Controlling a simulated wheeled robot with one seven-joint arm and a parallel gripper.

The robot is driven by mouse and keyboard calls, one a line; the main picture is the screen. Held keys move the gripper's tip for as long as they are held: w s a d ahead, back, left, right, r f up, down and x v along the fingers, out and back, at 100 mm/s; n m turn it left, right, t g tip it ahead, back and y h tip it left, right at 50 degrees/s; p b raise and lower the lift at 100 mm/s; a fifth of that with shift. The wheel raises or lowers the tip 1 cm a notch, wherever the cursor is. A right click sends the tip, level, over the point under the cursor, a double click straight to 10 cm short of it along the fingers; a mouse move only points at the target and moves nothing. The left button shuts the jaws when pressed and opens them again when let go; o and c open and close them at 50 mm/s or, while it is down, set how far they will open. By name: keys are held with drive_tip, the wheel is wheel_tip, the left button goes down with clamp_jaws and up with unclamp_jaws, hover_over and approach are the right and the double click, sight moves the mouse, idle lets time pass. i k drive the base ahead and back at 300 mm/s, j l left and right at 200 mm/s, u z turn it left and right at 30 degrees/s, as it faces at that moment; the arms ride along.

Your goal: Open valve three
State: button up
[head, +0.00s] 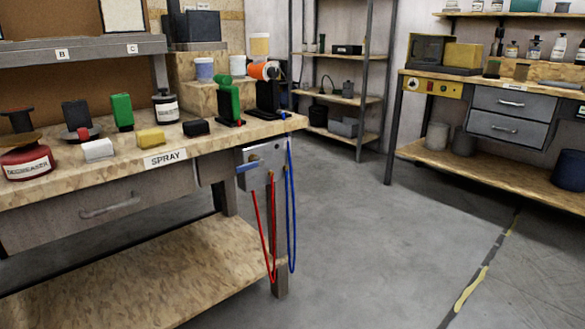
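A grey metal plate (263,168) is fixed at the right end of the left workbench, below its top. A small blue lever handle (248,166) sticks out to the left on the plate's front, roughly level. A red hose (264,235) hangs in a loop from under the plate, and a blue hose (291,215) hangs at its right edge. No number three can be read on or near the plate, so I cannot tell which valve this is. My gripper is not in view.
The left workbench (215,153) carries bottles, small blocks and a SPRAY label, with a lower shelf (130,275) beneath. A metal rack (368,75) stands at the back. Another bench (480,165) stands right. The grey floor (370,240) between them is clear.

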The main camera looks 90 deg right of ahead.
sight(257, 162)
drive_tip(key=z, duration=2.95)
